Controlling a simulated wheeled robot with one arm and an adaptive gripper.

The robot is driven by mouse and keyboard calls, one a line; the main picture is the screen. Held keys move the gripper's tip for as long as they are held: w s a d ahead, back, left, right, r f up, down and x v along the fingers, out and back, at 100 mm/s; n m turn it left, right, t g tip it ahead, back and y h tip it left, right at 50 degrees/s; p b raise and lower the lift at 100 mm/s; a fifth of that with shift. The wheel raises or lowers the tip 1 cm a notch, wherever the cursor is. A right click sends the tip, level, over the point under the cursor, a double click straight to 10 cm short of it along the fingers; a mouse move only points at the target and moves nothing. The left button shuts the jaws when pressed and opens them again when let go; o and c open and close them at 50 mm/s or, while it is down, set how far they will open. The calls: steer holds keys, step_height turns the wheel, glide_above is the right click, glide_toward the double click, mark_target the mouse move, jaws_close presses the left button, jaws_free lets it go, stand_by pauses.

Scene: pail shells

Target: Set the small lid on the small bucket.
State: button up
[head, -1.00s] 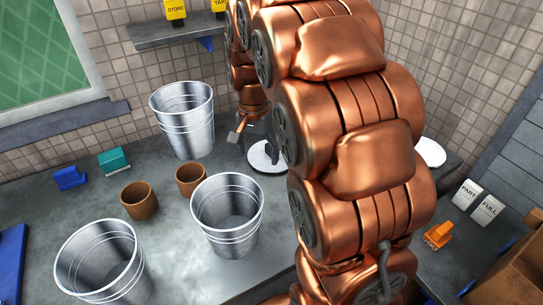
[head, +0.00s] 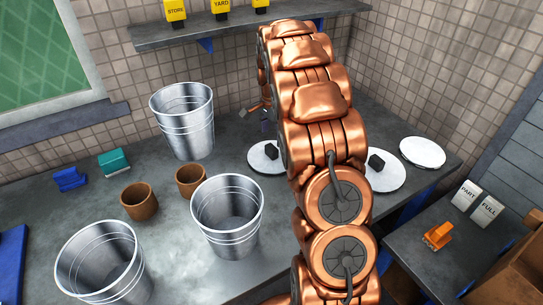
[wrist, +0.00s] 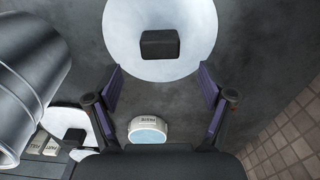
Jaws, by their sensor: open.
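Three metal buckets stand open on the counter: one at the back (head: 185,135), one in the middle (head: 228,242) and one at front left (head: 125,290). The middle one looks smallest, though distance makes this unsure. A white lid with a dark knob (head: 257,161) lies right of the buckets, partly behind my arm. A second knobbed lid (head: 388,184) lies right of my arm. My gripper (head: 258,115) is mostly hidden behind my arm in the head view. In the wrist view, my open gripper (wrist: 162,88) is empty, and a knobbed lid (wrist: 125,35) lies beyond its fingertips.
A white disc (head: 422,152) lies at the counter's right end. Two brown pots (head: 139,205) stand between the buckets. Blue (head: 70,179) and teal (head: 114,162) objects lie at left. A wall shelf (head: 240,32) runs behind. In the wrist view, a bucket (wrist: 30,70) is at left.

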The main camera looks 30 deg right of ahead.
mark_target(271, 147)
steer(key=shift+a+f+p, duration=0.2)
steer(key=shift+f+p, duration=1.15)
steer(key=shift+f, duration=1.65)
steer(key=c, duration=1.3)
